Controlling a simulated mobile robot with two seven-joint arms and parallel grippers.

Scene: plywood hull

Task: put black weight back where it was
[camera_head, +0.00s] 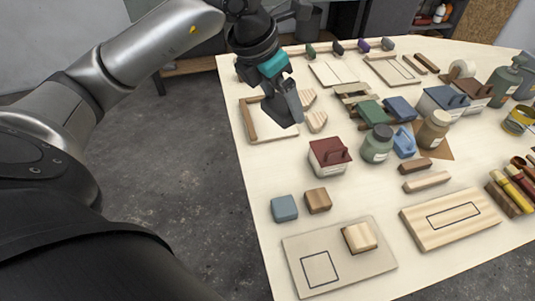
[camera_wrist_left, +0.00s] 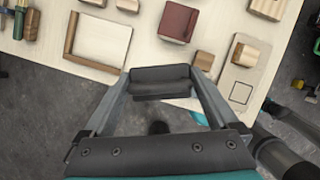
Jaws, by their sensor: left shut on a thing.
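My left gripper (camera_head: 288,104) is shut on the black weight (camera_head: 276,116), a dark block, and holds it above the left part of the plywood table (camera_head: 262,196). In the left wrist view the black weight (camera_wrist_left: 160,80) sits between the two fingers of my left gripper (camera_wrist_left: 160,90), clear of the table. A pale board with a black outlined square (camera_head: 320,270) lies at the near edge; the square is empty and a wooden block (camera_head: 360,237) stands beside it. A striped wooden board (camera_head: 450,218) has an empty outlined rectangle. My right gripper is not in view.
A shallow wood-edged tray (camera_head: 248,119) lies under the held weight. A red-lidded box (camera_head: 330,157), a blue block (camera_head: 284,208) and a brown block (camera_head: 318,200) stand nearer. Jars, boxes and tools crowd the right side. The left table edge is close.

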